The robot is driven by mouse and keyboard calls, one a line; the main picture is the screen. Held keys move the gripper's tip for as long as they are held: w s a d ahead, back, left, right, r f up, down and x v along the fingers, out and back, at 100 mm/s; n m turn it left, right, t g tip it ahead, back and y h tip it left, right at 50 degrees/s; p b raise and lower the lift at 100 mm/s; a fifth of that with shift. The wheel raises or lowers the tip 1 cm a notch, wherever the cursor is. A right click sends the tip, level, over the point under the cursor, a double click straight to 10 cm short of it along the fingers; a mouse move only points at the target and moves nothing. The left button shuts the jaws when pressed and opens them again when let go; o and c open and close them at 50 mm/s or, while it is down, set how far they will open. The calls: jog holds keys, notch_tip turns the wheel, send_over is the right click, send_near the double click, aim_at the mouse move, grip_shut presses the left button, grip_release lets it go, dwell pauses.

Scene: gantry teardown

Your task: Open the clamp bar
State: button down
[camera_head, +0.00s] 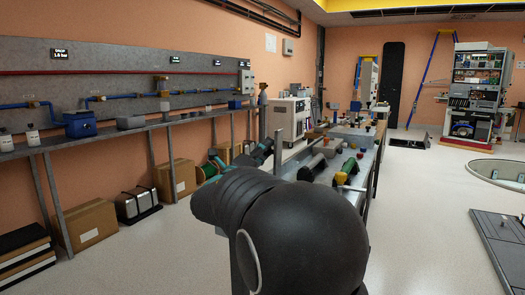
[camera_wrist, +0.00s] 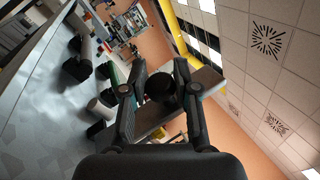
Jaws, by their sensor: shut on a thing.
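My gripper (camera_wrist: 160,72) shows in the wrist view with its two dark fingers apart, one on each side of a black rounded knob (camera_wrist: 160,87). A flat grey-brown bar (camera_wrist: 207,80) runs slantwise behind the fingers by the knob. It looks like the clamp bar, with the knob as its grip, but the join is hidden. In the head view my black arm reaches to the near left side of the workbench (camera_head: 352,146). The arm covers much of the near bench, and I cannot make out the clamp bar there.
On the bench stand a green cylinder (camera_head: 349,166) and a yellow knob (camera_head: 341,178). A long wall shelf (camera_head: 100,140) runs along the left, with cardboard boxes (camera_head: 85,222) below. Open floor (camera_head: 425,215) lies to the right, with a dark floor plate (camera_head: 500,235) at the edge.

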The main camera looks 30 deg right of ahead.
jog(key=shift+w+d+f, duration=0.1)
jog(key=shift+f, duration=0.4)
jog(key=c, duration=0.9)
grip_release()
jog(key=shift+o, duration=0.2)
jog(key=shift+r, duration=0.25)
jog(key=v, duration=1.2)
